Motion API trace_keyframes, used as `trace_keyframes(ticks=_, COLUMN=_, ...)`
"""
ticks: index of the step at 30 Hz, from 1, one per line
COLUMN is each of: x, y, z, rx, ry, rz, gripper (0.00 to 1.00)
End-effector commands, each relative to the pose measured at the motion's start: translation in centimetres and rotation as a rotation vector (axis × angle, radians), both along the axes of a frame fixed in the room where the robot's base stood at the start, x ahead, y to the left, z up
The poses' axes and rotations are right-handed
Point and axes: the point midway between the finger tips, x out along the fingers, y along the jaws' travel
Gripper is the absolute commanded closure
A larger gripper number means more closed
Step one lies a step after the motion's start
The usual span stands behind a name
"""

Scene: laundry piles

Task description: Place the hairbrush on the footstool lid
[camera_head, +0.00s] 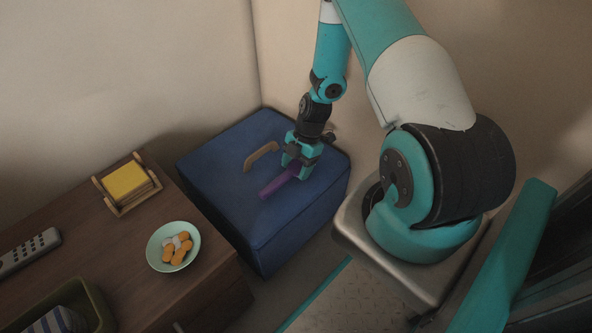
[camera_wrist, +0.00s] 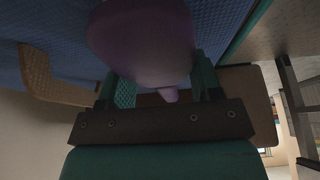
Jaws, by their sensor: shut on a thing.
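The hairbrush (camera_head: 276,186) is purple and held in my gripper (camera_head: 297,171), over the right half of the blue footstool lid (camera_head: 225,166). Its purple end points down and left in the head view. My gripper is shut on the hairbrush, which also shows in the wrist view (camera_wrist: 142,40), large and dark between the fingers (camera_wrist: 160,88). The lid's blue surface fills the upper part of the wrist view. A tan handle (camera_head: 261,156) stands on the lid just left of my gripper. I cannot tell whether the hairbrush touches the lid.
A brown wooden cabinet (camera_head: 130,235) stands left of the footstool. On it are a mint bowl of pills (camera_head: 156,261), a wooden holder with yellow notes (camera_head: 125,183), a remote (camera_head: 28,251) and a green bin (camera_head: 92,296). Walls are close behind the footstool. The lid's left part is clear.

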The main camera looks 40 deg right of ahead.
Motion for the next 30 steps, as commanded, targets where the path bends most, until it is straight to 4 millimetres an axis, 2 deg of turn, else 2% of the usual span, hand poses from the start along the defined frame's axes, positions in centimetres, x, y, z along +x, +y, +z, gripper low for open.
trace_keyframes(ticks=1, x=0.1, y=0.0, z=-0.6, rx=-0.001, ry=-0.001, rz=0.001, gripper=0.67)
trace_keyframes(ticks=11, x=0.0, y=0.0, z=-0.7, rx=-0.001, ry=-0.002, rz=-0.001, gripper=0.67)
trace_keyframes(ticks=12, x=0.0, y=0.0, z=-0.7, rx=-0.001, ry=-0.002, rz=-0.001, gripper=0.36)
trace_keyframes(ticks=15, x=0.0, y=0.0, z=-0.7, rx=-0.001, ry=-0.001, rz=0.000, gripper=0.15)
trace_keyframes(ticks=24, x=0.0, y=0.0, z=-0.4, rx=-0.001, ry=-0.002, rz=-0.001, gripper=0.15)
trace_keyframes(ticks=26, x=0.1, y=-0.2, z=0.2, rx=-0.001, ry=-0.002, rz=-0.001, gripper=0.15)
trace_keyframes(ticks=30, x=0.1, y=-1.1, z=2.5, rx=-0.003, ry=-0.004, rz=-0.002, gripper=0.15)
